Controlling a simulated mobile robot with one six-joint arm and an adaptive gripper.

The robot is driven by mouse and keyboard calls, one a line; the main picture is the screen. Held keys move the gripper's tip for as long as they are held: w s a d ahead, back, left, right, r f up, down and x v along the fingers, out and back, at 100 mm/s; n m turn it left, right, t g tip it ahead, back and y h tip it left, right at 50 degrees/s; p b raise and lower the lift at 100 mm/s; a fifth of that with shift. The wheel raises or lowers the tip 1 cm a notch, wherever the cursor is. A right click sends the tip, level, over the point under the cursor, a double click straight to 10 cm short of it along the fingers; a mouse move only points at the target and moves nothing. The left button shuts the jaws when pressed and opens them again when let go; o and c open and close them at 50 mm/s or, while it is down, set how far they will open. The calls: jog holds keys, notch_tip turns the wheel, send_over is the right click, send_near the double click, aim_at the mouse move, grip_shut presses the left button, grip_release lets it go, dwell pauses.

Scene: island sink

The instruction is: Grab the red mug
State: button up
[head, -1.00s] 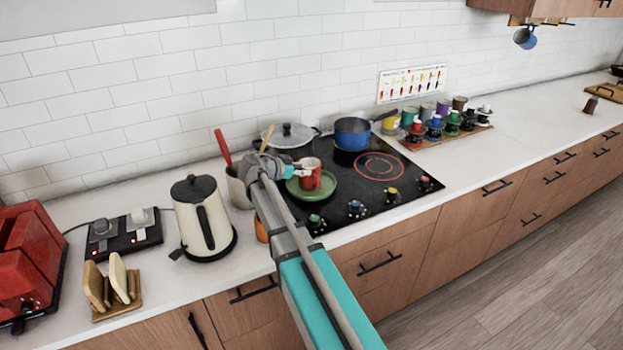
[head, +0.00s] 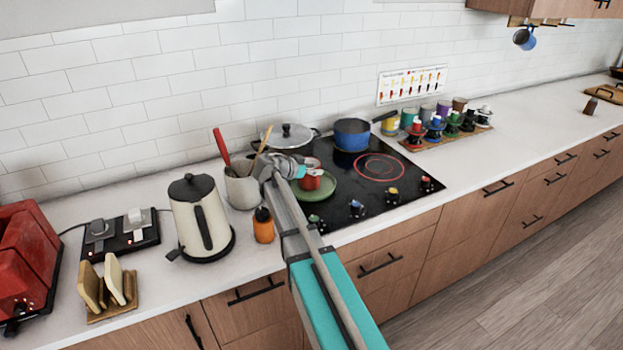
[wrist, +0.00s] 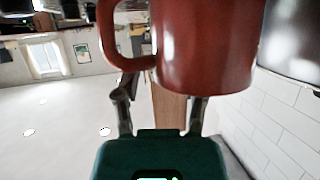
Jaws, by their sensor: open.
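The red mug (head: 312,181) stands on a green plate (head: 322,190) on the black cooktop. In the head view my gripper (head: 299,171) is at the mug's left side and covers part of it. In the wrist view the red mug (wrist: 208,45) fills the upper middle, very close, with its handle at the left. My gripper's two fingers (wrist: 163,95) are open and spread below the mug in that picture. The right fingertip is partly hidden by the mug, and I cannot tell whether either finger touches it.
A utensil crock (head: 241,188), an orange bottle (head: 263,226) and a cream kettle (head: 202,220) stand left of my arm. A lidded pot (head: 288,137) and a blue pot (head: 352,135) sit behind on the cooktop (head: 400,170). The counter at the right is mostly clear.

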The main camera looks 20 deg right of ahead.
jog(key=shift+d+f, duration=0.15)
jog(key=shift+d, duration=0.1)
jog(key=shift+c, duration=0.2)
grip_shut()
dwell(0.3)
